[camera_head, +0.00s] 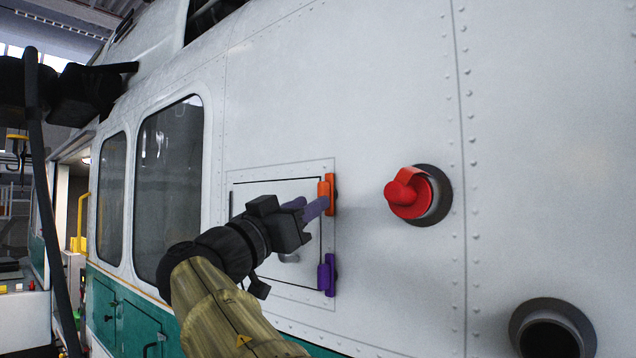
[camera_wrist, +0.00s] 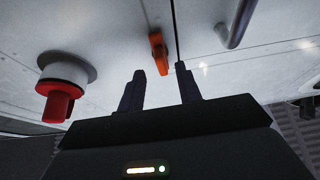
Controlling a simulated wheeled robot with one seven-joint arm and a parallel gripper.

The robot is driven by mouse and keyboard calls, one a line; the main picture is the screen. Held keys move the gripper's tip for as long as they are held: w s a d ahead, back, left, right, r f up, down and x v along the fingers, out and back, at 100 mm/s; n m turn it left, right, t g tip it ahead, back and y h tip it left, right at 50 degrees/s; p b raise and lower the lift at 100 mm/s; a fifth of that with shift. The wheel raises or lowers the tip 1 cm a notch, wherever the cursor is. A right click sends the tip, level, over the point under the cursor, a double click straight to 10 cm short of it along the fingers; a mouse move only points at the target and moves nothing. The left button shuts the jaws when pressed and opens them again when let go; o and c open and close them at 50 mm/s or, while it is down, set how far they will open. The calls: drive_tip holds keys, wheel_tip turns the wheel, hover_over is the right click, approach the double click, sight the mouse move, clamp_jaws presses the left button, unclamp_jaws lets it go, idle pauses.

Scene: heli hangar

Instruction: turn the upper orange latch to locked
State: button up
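The upper orange latch (camera_head: 325,190) sits at the top right edge of a small hatch panel (camera_head: 262,191) on the white helicopter side. It looks upright in the head view, with its mount on the right. In the wrist view my gripper (camera_wrist: 159,69) is open and empty, and the orange latch (camera_wrist: 158,50) shows just beyond and between the fingertips. The latch appears outside the grip; contact cannot be told from the head view.
A purple latch (camera_head: 326,274) sits lower on the same panel edge. A red knob (camera_head: 408,192) protrudes to the right and also shows at left in the wrist view (camera_wrist: 58,95). A grey handle (camera_wrist: 238,24) crosses the wrist view's top right. A dark round port (camera_head: 552,330) is lower right.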

drive_tip(key=shift+r+p+x, duration=0.2)
drive_tip(key=shift+p+x, duration=0.5)
drive_tip(key=shift+x, duration=0.4)
drive_tip(key=shift+w+d, duration=0.3)
drive_tip(key=shift+w, duration=0.15)
clamp_jaws()
